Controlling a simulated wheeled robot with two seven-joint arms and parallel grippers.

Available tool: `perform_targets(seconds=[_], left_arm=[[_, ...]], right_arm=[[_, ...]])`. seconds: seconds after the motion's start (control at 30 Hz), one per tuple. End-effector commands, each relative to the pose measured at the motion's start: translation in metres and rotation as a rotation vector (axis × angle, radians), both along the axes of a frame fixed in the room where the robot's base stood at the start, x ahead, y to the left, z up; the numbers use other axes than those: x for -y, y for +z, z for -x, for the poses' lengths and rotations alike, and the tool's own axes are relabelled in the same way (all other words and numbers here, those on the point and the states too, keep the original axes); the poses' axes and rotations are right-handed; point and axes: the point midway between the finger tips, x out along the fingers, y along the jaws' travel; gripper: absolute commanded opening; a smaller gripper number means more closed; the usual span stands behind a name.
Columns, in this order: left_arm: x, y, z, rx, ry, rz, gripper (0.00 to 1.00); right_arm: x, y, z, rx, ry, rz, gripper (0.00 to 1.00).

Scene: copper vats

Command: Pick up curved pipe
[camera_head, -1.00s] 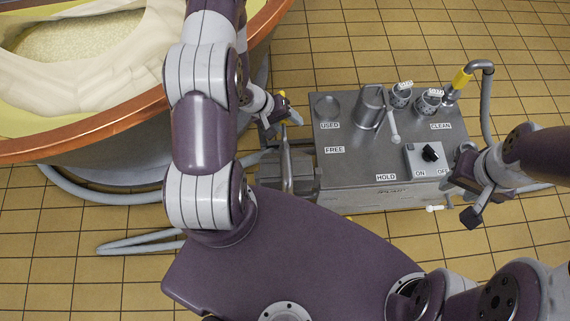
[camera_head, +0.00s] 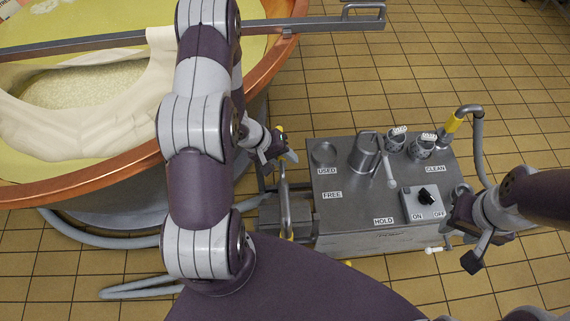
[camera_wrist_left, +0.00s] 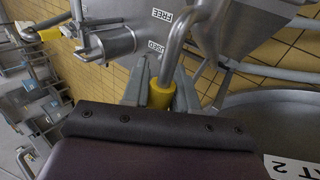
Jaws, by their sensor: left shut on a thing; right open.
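The curved pipe is a bent grey metal tube with a yellow grip (camera_wrist_left: 160,95), seen in the left wrist view. My left gripper (camera_wrist_left: 160,88) is shut on that yellow grip, one finger on each side. In the head view my left gripper (camera_head: 276,150) is at the left side of the grey metal cart, beside the copper-rimmed vat; a bit of yellow shows at its fingers, and much of the pipe is hard to make out. My right gripper (camera_head: 468,242) is open and empty at the cart's front right corner.
The cart (camera_head: 345,215) carries labels, two small cups (camera_head: 397,141), a metal jug (camera_head: 365,155) and a switch box (camera_head: 424,203). Another yellow-collared pipe (camera_head: 454,122) with a hose stands at its right. The copper vat (camera_head: 130,170) has a bar (camera_head: 320,23) across it. Hoses lie on the tiled floor.

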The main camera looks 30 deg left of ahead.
Motion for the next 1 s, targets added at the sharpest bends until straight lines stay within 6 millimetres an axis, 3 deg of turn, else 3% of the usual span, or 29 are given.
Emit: perform_targets(seconds=[0.03, 0.1, 0.4, 0.63, 1.0], left_arm=[[0.0, 0.019, -0.001, 0.005, 0.001, -0.001, 0.0], [-0.001, 0.036, -0.002, 0.006, 0.001, -0.001, 0.0], [0.0, 0.096, -0.001, 0.003, 0.002, -0.001, 0.0], [0.0, 0.116, -0.001, 0.002, 0.001, 0.0, 0.0], [0.0, 0.119, -0.001, 0.001, 0.001, 0.001, 0.0]], right_arm=[[0.0, 0.01, 0.0, 0.0, 0.0, 0.0, 0.43], [0.0, 0.017, 0.0, 0.0, 0.0, 0.0, 0.43], [0.0, 0.042, 0.0, 0.0, 0.0, 0.0, 0.43], [0.0, 0.05, 0.0, 0.0, 0.0, 0.0, 0.43], [0.0, 0.051, 0.0, 0.0, 0.0, 0.0, 0.43]])
